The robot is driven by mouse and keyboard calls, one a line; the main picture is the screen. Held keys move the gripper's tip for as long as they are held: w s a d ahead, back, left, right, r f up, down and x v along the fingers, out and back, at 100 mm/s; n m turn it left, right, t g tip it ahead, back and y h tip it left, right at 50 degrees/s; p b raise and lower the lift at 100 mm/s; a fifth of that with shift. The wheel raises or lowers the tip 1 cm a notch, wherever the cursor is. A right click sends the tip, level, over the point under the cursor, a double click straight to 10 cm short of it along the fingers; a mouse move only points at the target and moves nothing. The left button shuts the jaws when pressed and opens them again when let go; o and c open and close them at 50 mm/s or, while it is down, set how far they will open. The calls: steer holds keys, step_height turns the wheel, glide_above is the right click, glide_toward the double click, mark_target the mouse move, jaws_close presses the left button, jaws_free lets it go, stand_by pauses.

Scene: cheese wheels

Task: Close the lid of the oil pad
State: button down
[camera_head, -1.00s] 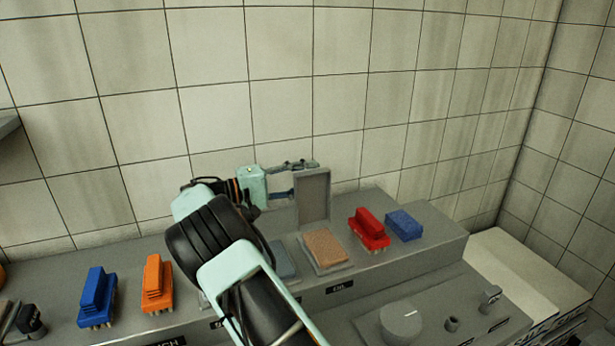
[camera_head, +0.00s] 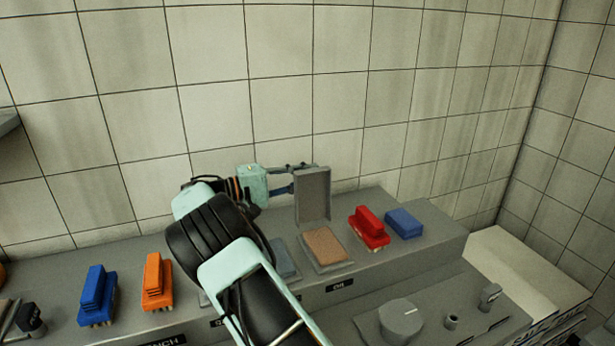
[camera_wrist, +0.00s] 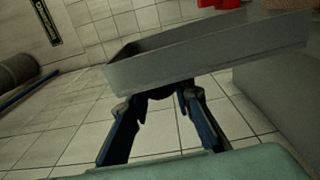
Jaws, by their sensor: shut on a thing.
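The oil pad (camera_head: 325,246) is a tan pad in a grey case on the raised ledge, above a label that appears to read OIL. Its grey lid (camera_head: 313,195) stands raised at the pad's back edge, roughly upright. My gripper (camera_head: 304,168) reaches from the left to the lid's upper part and is shut on it. In the wrist view the lid (camera_wrist: 200,55) lies across the fingertips of my gripper (camera_wrist: 158,98). The exact contact of the fingertips is partly hidden by the lid.
A red brush (camera_head: 369,228) and a blue block (camera_head: 404,224) stand right of the pad. A grey-blue pad (camera_head: 285,262) lies to the left, partly behind my arm. Orange (camera_head: 157,283) and blue (camera_head: 97,296) brushes stand further left. A tiled wall (camera_head: 400,90) is close behind.

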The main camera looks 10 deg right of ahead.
mark_target(315, 186)
steer(key=shift+s+r+b, duration=0.15)
steer(key=shift+s+b, duration=0.05)
steer(key=shift+b, duration=0.35)
steer(key=s+m+b, duration=0.1)
steer(key=b, duration=0.2)
steer(key=s+m+b, duration=0.2)
steer(key=b, duration=0.1)
steer(key=s+d+m+b, duration=0.1)
steer(key=b, duration=0.2)
steer(key=shift+s+f+m, duration=0.25)
steer(key=shift+m, duration=0.05)
steer(key=shift+s+d+f+m+b, duration=0.4)
steer(key=shift+s+m+b, duration=0.75)
steer(key=shift+b, duration=1.2)
steer(key=shift+s+d+f+m+b, duration=0.1)
steer(key=shift+s+f+m+b, duration=0.95)
steer(key=shift+b, duration=1.25)
steer(key=shift+s+d+f+m+b, duration=0.1)
steer(key=shift+s+d+m+b, duration=0.1)
steer(key=shift+s+m+b, duration=1.6)
steer(key=shift+w+n+b, duration=0.25)
steer(key=shift+n+b, duration=0.35)
steer(key=shift+n, duration=0.3)
steer(key=c, duration=1.7)
jaws_free()
